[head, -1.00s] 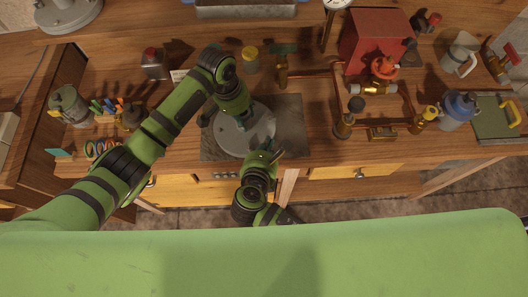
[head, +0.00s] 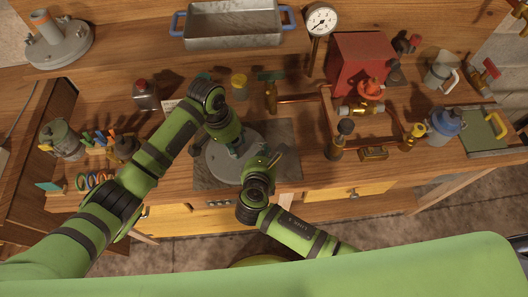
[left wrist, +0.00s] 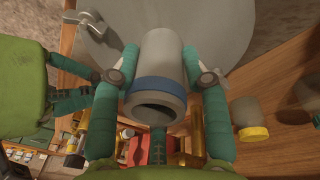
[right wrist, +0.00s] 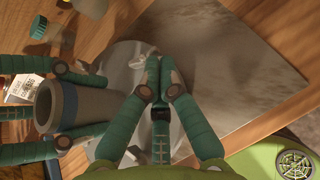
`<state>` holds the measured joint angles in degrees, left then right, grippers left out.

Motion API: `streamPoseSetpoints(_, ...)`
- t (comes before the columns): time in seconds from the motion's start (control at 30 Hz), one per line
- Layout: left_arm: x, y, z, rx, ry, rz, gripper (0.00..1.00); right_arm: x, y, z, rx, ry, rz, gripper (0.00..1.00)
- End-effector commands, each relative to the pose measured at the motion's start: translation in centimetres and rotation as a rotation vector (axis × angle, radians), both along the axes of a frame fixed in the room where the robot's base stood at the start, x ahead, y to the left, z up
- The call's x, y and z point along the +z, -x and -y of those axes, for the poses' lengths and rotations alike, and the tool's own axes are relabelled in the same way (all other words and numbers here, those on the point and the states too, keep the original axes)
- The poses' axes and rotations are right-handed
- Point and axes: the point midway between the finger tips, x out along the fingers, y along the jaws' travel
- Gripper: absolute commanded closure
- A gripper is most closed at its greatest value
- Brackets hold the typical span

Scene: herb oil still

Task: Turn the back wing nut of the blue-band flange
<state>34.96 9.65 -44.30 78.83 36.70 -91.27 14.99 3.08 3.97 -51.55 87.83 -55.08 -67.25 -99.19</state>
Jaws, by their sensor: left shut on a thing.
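The blue-band flange is a grey disc (head: 217,165) with a grey pipe neck (left wrist: 160,60) that carries a blue band (left wrist: 158,88). My left gripper (head: 240,146) is shut around the neck, one finger on each side, as the left wrist view (left wrist: 160,50) shows. A grey wing nut (left wrist: 92,24) stands on the disc at the upper left there. My right gripper (head: 267,165) is over the disc to the right of the neck. Its fingers look shut in the right wrist view (right wrist: 161,72), beside a silvery part (right wrist: 137,64). Whether they touch a wing nut is unclear.
The disc lies on a dark square mat (head: 288,150) on the wooden bench. Behind are a yellow-lidded jar (head: 239,87) and a red-capped bottle (head: 145,95). Copper pipework and a red box (head: 360,62) stand to the right. An orange-band flange (head: 58,42) sits at the back left.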

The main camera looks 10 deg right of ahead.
Motion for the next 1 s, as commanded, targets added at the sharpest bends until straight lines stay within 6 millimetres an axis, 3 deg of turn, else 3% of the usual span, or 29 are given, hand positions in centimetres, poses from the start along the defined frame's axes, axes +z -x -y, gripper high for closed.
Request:
streamPoseSetpoints(0.67,-0.3,0.2,0.0,-0.003,0.000,-0.005,1.00,0.0,-0.8,0.7,0.119,0.007,0.000,1.00)
streamPoseSetpoints(1.0,-0.3,0.3,0.1,-0.006,0.000,-0.006,1.00,0.1,-1.2,1.3,0.271,0.014,-0.001,1.00)
